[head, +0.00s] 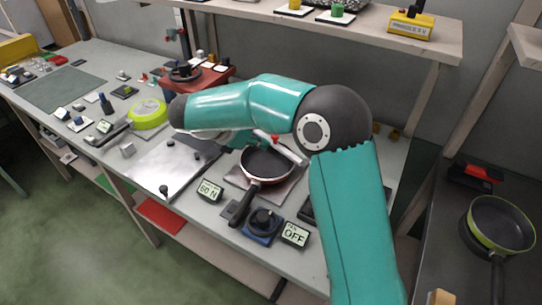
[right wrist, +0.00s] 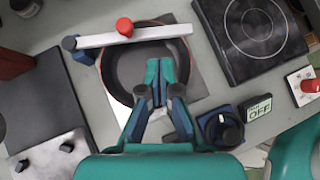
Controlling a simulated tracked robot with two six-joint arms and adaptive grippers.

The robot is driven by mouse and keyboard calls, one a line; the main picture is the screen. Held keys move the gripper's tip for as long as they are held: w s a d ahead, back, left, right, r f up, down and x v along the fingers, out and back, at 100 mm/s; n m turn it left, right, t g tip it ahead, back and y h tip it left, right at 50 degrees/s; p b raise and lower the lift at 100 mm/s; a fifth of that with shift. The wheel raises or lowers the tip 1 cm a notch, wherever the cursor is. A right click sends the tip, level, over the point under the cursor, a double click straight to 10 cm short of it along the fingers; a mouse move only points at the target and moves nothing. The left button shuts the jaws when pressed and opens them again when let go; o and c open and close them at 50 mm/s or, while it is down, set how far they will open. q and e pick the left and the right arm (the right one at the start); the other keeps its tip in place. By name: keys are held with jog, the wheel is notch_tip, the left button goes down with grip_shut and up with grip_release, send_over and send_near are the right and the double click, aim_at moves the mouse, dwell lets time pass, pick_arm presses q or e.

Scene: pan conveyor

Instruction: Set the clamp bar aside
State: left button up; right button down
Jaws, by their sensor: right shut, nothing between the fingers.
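The clamp bar (right wrist: 165,35) is a pale bar with a red knob (right wrist: 124,27). In the right wrist view it lies across the far part of a dark pan with a red rim (right wrist: 186,55). One end of the bar is at a blue post (right wrist: 78,50). In the head view the bar (head: 290,152) shows beside the pan (head: 266,163), partly hidden by my right arm. My right gripper (right wrist: 158,75) is shut and empty, over the pan and short of the bar. My left gripper is not in view.
A dark hob plate (right wrist: 250,35) and a blue dial unit (right wrist: 220,130) with an OFF display (right wrist: 258,108) stand to the right of the pan. A metal plate (head: 160,172) lies left of it. A green pan (head: 150,113) is further left, and another (head: 502,224) is far right.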

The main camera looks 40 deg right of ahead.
aim_at(274, 140)
jog(key=w+a+n+t, duration=0.1)
jog(key=w+a, duration=0.1)
jog(key=a, duration=0.3)
jog(key=x, duration=1)
jog(key=shift+f, duration=0.1)
jog(key=shift+d, duration=1.2)
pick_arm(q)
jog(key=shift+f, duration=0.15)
pick_arm(e)
jog(key=shift+d, duration=0.65)
